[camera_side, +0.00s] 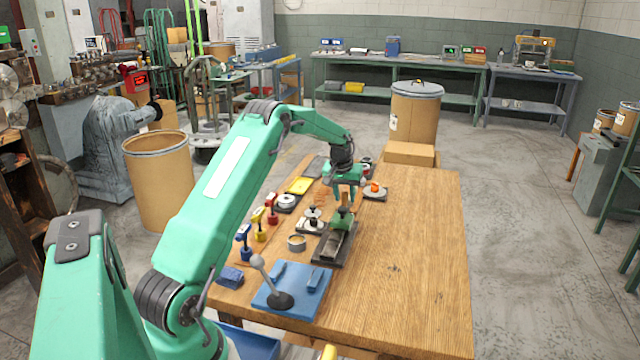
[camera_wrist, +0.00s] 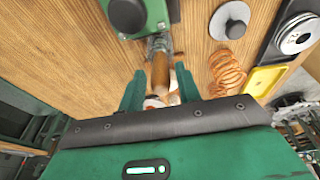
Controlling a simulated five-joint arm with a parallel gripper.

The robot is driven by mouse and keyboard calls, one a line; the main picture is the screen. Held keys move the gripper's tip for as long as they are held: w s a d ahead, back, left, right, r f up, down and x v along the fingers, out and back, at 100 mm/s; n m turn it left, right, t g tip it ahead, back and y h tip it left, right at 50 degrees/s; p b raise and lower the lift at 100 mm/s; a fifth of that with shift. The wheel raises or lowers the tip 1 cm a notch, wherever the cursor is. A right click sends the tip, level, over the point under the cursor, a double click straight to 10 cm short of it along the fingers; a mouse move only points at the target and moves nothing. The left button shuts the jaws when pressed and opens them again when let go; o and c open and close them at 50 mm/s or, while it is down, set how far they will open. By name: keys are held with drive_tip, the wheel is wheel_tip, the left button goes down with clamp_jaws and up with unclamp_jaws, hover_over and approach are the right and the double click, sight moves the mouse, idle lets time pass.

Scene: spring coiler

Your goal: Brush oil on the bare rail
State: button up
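My gripper (camera_side: 345,193) points down over the wooden table, just above a green block with a black knob (camera_side: 342,214). A dark base with a grey metal rail (camera_side: 335,243) runs toward the front from that block. In the wrist view my gripper (camera_wrist: 159,80) has its two green fingers apart. A wooden handle with a metal collar (camera_wrist: 160,70), seemingly the brush, lies between them with small gaps on both sides. The green block (camera_wrist: 128,14) is just beyond it. The brush's bristles are hidden, and I cannot make out oil on the rail.
A round tin (camera_side: 297,243) stands left of the rail. A blue plate with a ball-ended lever (camera_side: 300,304) is in front. Red, yellow and blue stands (camera_side: 258,225) line the left edge. A copper coil (camera_wrist: 227,72) lies nearby. The table's right side is clear.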

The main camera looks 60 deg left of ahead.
drive_tip(key=shift+c, duration=0.2)
drive_tip(key=c, duration=0.5)
drive_tip(key=shift+c, duration=0.2)
drive_tip(key=shift+r, duration=0.6)
drive_tip(key=shift+o, duration=0.7)
clamp_jaws()
drive_tip(key=shift+r, duration=0.15)
